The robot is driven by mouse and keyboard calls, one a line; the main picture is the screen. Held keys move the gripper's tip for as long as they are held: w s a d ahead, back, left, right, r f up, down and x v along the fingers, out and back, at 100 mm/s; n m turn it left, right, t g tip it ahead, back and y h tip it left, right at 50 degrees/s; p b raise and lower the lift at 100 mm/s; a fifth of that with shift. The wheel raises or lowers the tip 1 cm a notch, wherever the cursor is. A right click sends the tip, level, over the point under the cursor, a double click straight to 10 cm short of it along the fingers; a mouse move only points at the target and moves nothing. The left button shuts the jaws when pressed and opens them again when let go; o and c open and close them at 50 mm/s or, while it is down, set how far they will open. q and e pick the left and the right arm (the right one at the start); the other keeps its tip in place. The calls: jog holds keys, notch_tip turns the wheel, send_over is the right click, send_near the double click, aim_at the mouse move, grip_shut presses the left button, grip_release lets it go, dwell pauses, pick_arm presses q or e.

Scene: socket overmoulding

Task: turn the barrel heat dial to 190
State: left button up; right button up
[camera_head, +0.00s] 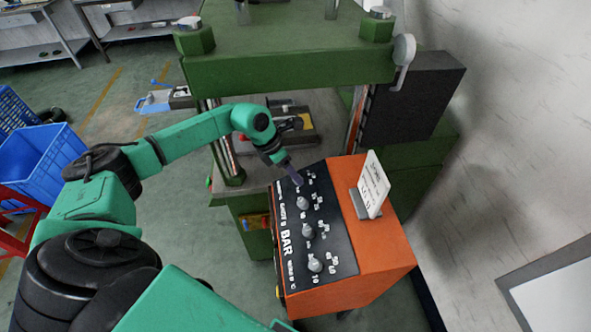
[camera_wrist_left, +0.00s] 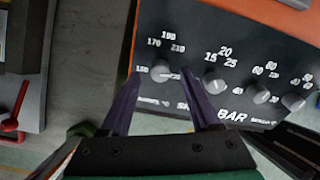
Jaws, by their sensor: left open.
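The control panel (camera_head: 341,262) is a black plate on an orange box with a row of grey dials. In the left wrist view, the barrel heat dial (camera_wrist_left: 160,72) is the leftmost one, marked 150, 170, 190 and 210 around it. Its exact pointer setting is too small to tell. My left gripper (camera_head: 297,181) is over the far end of the panel and hides this dial in the head view. In the left wrist view, the open left gripper (camera_wrist_left: 163,88) has one finger on each side of the dial; contact is not clear. My right gripper is not in view.
The BAR dial (camera_wrist_left: 216,83) is close beside my right-hand finger in the wrist view, with other dials farther right. A white card (camera_head: 374,182) stands on the orange box. The green press (camera_head: 290,70) rises behind, and a blue crate (camera_head: 45,160) is at left.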

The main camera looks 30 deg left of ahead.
pick_arm(q)
jog(key=shift+x, duration=0.95)
jog(key=shift+s, duration=0.1)
grip_shut()
jog(key=shift+n, duration=0.3)
jog(key=n, duration=0.7)
jog(key=shift+r, duration=0.1)
jog(key=n+p, duration=0.1)
jog(key=n, duration=0.2)
jog(key=shift+a+n, duration=0.1)
jog(key=shift+n, duration=0.2)
jog(key=n+p, duration=0.1)
jog(key=n, duration=0.3)
jog(key=shift+h+p, duration=0.3)
jog(key=shift+h, duration=0.1)
jog(key=shift+n, duration=0.4)
